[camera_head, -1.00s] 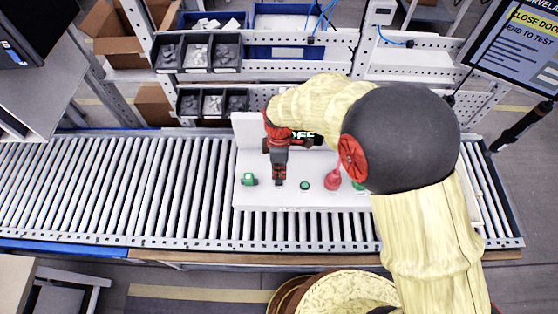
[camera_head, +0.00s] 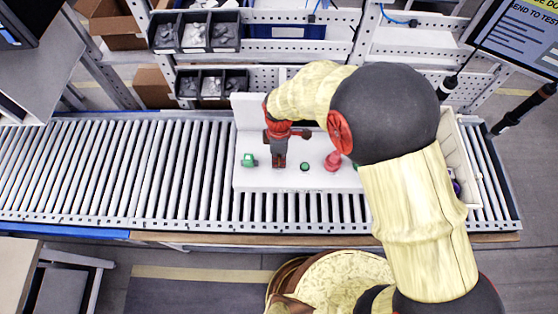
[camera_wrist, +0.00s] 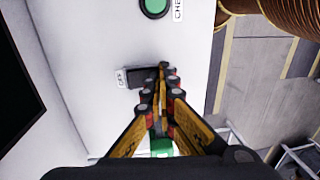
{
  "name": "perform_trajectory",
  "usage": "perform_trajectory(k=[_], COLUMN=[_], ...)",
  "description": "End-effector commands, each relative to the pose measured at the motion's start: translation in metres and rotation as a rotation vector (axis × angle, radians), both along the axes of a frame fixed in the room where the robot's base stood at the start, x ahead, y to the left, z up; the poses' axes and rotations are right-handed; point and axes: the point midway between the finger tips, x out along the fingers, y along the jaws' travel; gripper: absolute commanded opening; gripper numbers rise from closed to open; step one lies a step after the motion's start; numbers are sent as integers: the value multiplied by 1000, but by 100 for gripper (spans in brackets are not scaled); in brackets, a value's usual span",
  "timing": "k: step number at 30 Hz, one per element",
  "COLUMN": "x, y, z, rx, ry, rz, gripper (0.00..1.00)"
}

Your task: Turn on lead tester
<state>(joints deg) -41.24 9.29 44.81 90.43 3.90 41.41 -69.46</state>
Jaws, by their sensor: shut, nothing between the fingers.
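The lead tester, a white unit (camera_head: 290,184), stands on the roller conveyor. On its top are a green part (camera_head: 249,160) at the left, a small green button (camera_head: 305,166) and a red knob (camera_head: 332,161). My gripper (camera_head: 279,165) is over the tester, between the green part and the green button, shut and empty. In the wrist view its fingertips (camera_wrist: 162,68) are at the right end of a black switch (camera_wrist: 138,78) with a small label beside it. They cover part of it; I cannot tell whether they touch it.
A green button (camera_wrist: 154,6) shows at the top of the wrist view. My arm hides the tester's right part. A pale tray (camera_head: 462,165) stands at the right end. Parts bins (camera_head: 212,84) are behind. The conveyor's left side (camera_head: 110,170) is clear.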

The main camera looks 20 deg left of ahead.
Motion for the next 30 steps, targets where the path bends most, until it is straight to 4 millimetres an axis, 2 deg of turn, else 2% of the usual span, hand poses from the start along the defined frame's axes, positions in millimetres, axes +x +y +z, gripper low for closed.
perform_trajectory(k=[8, 18, 30], x=[1, 13, 14], y=[0, 4, 4], z=[1, 6, 10], rx=[-2, -2, -2], ry=[3, 2, 2], rz=[-1, -1, -1], gripper=[0, 0, 0])
